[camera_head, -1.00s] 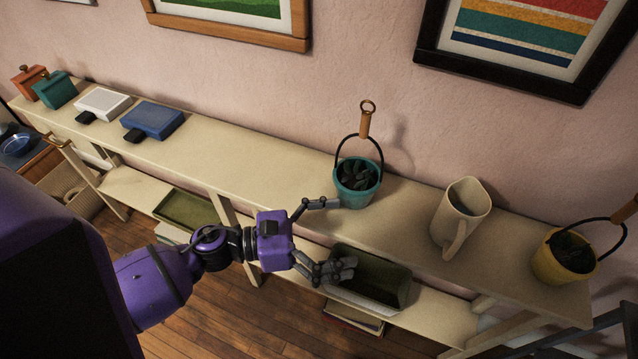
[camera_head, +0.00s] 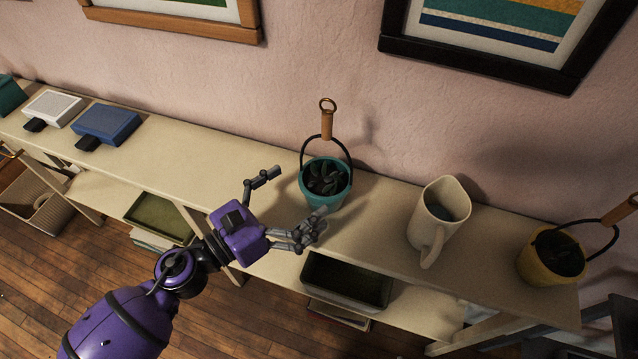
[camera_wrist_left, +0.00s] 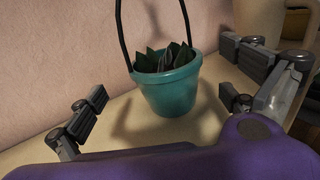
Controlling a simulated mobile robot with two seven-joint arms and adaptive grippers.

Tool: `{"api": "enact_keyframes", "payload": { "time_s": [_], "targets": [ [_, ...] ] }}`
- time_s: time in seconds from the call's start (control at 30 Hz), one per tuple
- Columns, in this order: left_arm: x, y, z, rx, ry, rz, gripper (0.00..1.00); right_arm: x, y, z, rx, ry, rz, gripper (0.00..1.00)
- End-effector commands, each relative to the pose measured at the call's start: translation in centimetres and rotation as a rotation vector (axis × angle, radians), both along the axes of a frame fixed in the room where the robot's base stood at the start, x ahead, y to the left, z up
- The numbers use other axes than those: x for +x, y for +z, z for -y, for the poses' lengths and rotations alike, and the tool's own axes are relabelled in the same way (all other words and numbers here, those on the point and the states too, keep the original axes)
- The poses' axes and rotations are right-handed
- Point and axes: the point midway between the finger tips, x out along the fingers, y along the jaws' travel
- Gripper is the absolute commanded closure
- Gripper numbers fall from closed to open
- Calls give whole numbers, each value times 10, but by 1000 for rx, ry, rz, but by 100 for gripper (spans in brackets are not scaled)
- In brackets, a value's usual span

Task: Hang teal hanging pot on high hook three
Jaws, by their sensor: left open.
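The teal hanging pot (camera_head: 322,188) stands upright on the top shelf, with a dark leafy plant inside. Its black wire handle rises to an upright wooden grip (camera_head: 327,124) with a ring on top. My left gripper (camera_head: 290,204) is open and empty in front of the pot, its fingers spread toward it. In the left wrist view the teal pot (camera_wrist_left: 170,88) stands beyond and between the spread fingers, apart from them. Its wooden grip is out of that view. I see no hook in these frames. My right gripper is not in view.
On the top shelf (camera_head: 380,215), a cream pitcher (camera_head: 435,222) and a yellow hanging pot (camera_head: 548,258) stand right of the teal pot. A blue box (camera_head: 108,124) and a white box (camera_head: 55,108) lie left. A dark green bin (camera_head: 346,283) sits on the lower shelf.

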Motion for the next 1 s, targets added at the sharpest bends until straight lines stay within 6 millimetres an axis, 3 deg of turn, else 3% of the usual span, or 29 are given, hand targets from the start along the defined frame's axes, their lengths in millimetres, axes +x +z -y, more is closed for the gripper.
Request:
{"api": "enact_keyframes", "payload": {
  "time_s": [0.4,0.7,1.0],
  "targets": [
    [36,3,44,1,-1,4,1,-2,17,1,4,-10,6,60],
    [39,0,49,1,-1,0,1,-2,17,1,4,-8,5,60],
    [39,0,49,1,-1,0,38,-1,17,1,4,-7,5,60]
  ]
}}
